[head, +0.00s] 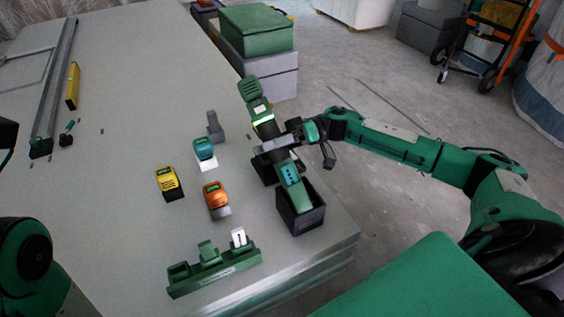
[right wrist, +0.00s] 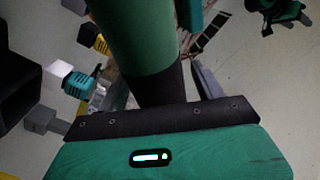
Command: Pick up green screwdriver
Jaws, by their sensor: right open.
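The green screwdriver (head: 263,117) is a long, bulky power tool with a vented top and a pale strip. It stands tilted near the table's right edge, its lower end at a dark open box (head: 302,219). My right gripper (head: 279,145) is open and lies across the tool's middle; whether the jaws touch it is hidden. In the right wrist view a large green cylinder, probably the tool's body (right wrist: 135,40), fills the middle, very close. My left arm shows only in part at the lower left; its gripper does not show clearly.
A teal tool (head: 204,149), a yellow tool (head: 169,181), an orange tool (head: 215,196) and a grey bracket (head: 214,127) stand left of the gripper. A green rack (head: 190,283) lies in front. A yellow level (head: 72,86) lies far left. The table's left middle is mostly clear.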

